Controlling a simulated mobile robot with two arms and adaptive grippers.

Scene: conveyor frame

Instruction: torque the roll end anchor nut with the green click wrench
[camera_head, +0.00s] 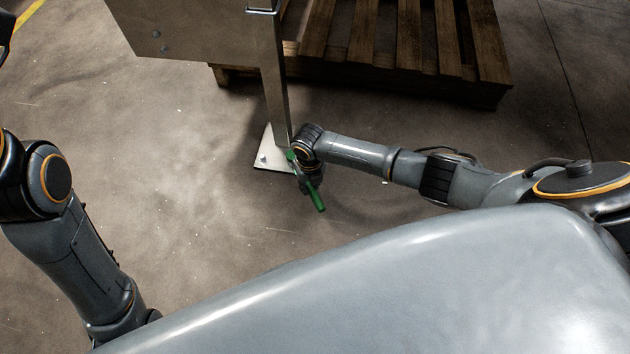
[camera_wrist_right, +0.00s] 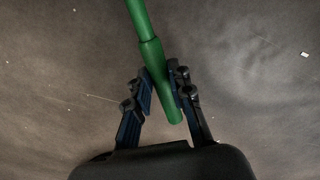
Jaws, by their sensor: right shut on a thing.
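The green click wrench (camera_head: 317,199) is in my right gripper (camera_head: 308,182), low by the foot of the conveyor leg. In the right wrist view the green wrench (camera_wrist_right: 147,45) runs from the top edge down between the two fingers of my right gripper (camera_wrist_right: 160,85), which is shut on it. Its far end is out of that view. A pale foot plate (camera_head: 262,165) lies on the floor with a small anchor nut (camera_head: 263,159) on its left part. My right wrist hides the plate's right side, so I cannot tell whether the wrench touches a nut there. My left gripper is not visible.
The conveyor frame's metal leg (camera_head: 274,105) rises from the plate to a side panel (camera_head: 190,30). A wooden pallet (camera_head: 400,50) lies behind it to the right. The concrete floor (camera_head: 170,150) left of the plate is clear.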

